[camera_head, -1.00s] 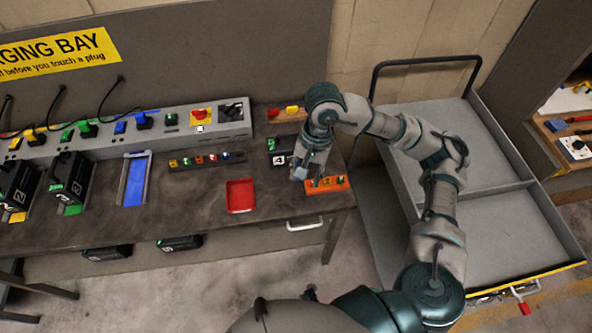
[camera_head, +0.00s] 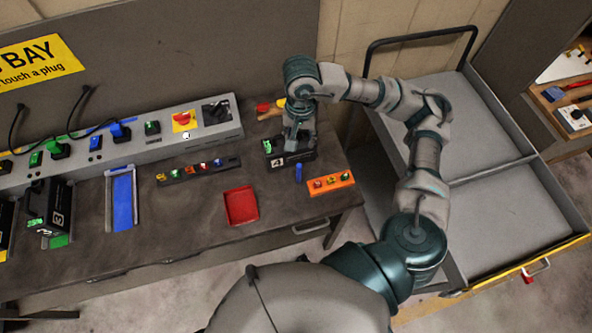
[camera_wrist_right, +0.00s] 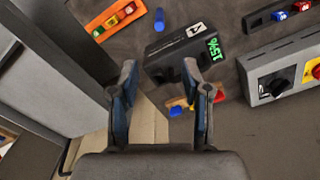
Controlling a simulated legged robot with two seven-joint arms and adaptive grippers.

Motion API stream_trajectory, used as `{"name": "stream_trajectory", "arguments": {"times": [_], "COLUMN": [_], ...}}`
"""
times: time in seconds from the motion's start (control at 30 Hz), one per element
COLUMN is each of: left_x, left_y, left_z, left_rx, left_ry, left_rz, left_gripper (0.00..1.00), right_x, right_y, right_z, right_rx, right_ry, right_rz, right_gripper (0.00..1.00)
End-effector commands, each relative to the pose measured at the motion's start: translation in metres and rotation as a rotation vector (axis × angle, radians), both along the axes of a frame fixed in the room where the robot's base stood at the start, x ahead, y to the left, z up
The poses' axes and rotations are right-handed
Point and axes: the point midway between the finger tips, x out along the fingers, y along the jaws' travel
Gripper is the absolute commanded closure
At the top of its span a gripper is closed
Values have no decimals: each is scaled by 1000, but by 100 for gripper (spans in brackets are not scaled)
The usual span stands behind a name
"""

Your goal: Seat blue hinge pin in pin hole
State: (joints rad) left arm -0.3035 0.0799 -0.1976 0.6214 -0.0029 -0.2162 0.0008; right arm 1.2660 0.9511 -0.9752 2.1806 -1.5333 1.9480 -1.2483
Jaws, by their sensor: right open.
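A small blue pin (camera_head: 298,172) shows on the bench between the black battery marked 4 (camera_head: 284,160) and the orange block (camera_head: 331,185). It looks upright, but I cannot tell whether it stands in a hole. In the right wrist view the blue pin (camera_wrist_right: 159,21) is at the top, beyond the battery (camera_wrist_right: 180,44). No pin hole can be made out. My right gripper (camera_head: 291,146) is over the back of the battery, apart from the pin. My left gripper is not in view.
A red tray (camera_head: 241,206), a black strip of colored pieces (camera_head: 198,171) and a grey charger panel (camera_head: 160,141) are left of the battery. Colored pieces (camera_wrist_right: 178,105) lie behind the battery. A grey cart (camera_head: 480,170) stands right of the bench.

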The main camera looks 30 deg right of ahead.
Motion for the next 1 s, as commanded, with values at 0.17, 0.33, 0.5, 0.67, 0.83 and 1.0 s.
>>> {"name": "stream_trajectory", "arguments": {"times": [0.17,0.33,0.5,0.67,0.83,1.0], "left_x": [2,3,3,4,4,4], "left_y": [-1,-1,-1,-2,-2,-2], "left_z": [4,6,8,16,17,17], "left_rx": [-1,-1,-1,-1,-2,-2], "left_ry": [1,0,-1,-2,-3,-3], "left_rz": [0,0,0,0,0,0], "left_gripper": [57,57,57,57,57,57], "right_x": [1,2,0,-6,-5,-5], "right_y": [0,0,3,9,8,8], "right_z": [-43,-69,-80,-102,-124,-128], "right_rx": [-1,0,0,-2,-1,1], "right_ry": [6,3,1,4,2,0], "right_rz": [-1,0,1,1,0,1], "right_gripper": [52,52,52,52,52,52]}}
